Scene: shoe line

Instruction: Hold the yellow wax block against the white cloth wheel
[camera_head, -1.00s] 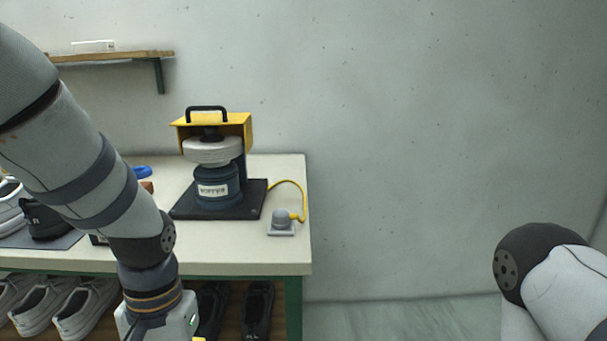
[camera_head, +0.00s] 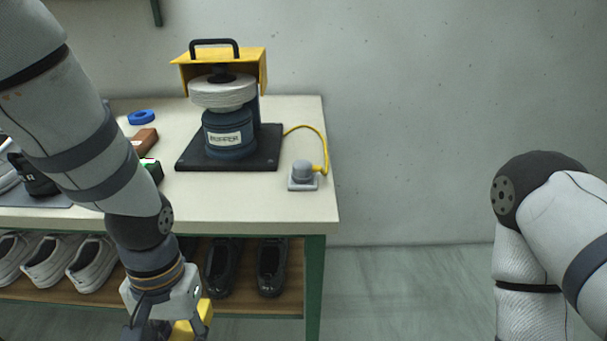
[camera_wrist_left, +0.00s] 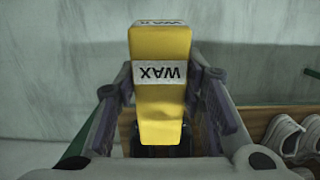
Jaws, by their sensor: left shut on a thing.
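The yellow wax block (camera_wrist_left: 160,105), with a white band reading WAX, is between the fingers of my left gripper (camera_wrist_left: 165,108), which is shut on it. In the head view the block (camera_head: 196,320) shows partly at the bottom edge beside my left gripper (camera_head: 165,335), below and in front of the table. The white cloth wheel (camera_head: 222,93) sits flat on top of the blue buffer motor (camera_head: 230,138), under a yellow hood (camera_head: 250,62) with a black handle. The block is well apart from the wheel. My right arm shows at the right, but its gripper is out of view.
The buffer stands on a black base on the table (camera_head: 250,205). A grey foot switch (camera_head: 303,175) on a yellow cord is right of it. A blue ring (camera_head: 141,117), a brown block (camera_head: 145,140) and shoes lie left. More shoes (camera_head: 272,266) fill the shelf below.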

